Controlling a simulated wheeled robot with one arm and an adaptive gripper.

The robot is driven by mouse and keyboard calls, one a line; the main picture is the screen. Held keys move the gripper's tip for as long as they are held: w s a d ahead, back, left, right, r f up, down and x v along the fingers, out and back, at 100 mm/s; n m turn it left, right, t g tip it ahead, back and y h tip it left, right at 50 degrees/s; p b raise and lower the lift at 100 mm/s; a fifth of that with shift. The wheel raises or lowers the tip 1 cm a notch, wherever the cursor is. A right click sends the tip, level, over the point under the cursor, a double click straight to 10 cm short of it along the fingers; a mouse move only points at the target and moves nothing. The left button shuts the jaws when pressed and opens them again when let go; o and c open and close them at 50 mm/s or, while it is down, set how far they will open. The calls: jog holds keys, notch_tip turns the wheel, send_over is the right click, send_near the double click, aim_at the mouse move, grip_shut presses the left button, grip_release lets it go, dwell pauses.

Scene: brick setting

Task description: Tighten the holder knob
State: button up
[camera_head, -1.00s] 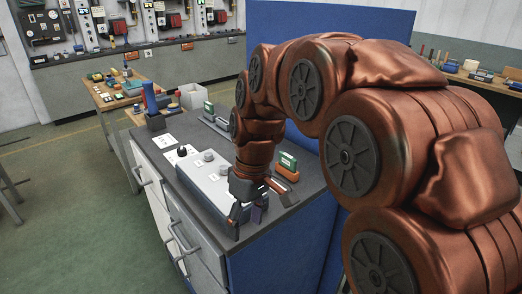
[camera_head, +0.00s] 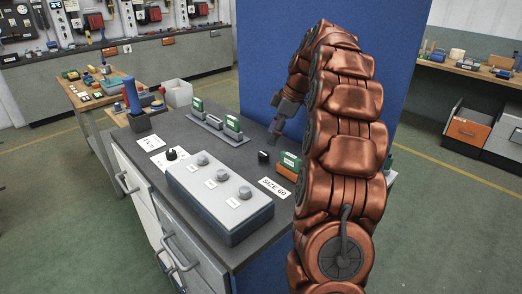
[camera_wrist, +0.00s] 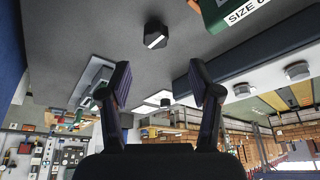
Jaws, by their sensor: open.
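A pale grey control box (camera_head: 240,229) with three round grey knobs (camera_head: 222,174) on top stands on the dark counter. A black knob (camera_head: 171,154) shows at its far left end. Behind it lies a grey rail holder (camera_head: 213,132) with two upright green pieces. Which knob is the holder knob I cannot tell. My gripper (camera_head: 274,132) is at the counter's back, near the blue panel. In the wrist view its fingers (camera_wrist: 160,85) are spread and empty.
A blue upright panel (camera_head: 262,60) stands behind the counter. A blue-handled tool (camera_head: 132,97) stands at the far left corner. Bare counter lies around the black block.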

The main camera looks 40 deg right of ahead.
aim_at(264, 153)
jog(key=shift+d+p+x, duration=0.15)
jog(key=shift+p+x, duration=0.45)
jog(key=shift+x, duration=1.3)
jog(key=shift+d+p+x, duration=0.15)
jog(key=shift+p+x, duration=0.45)
jog(key=shift+x, duration=1.3)
jog(key=shift+w+f, duration=0.1)
jog(key=shift+w, duration=0.05)
jog(key=shift+c, duration=0.3)
jog(key=c, duration=1.1)
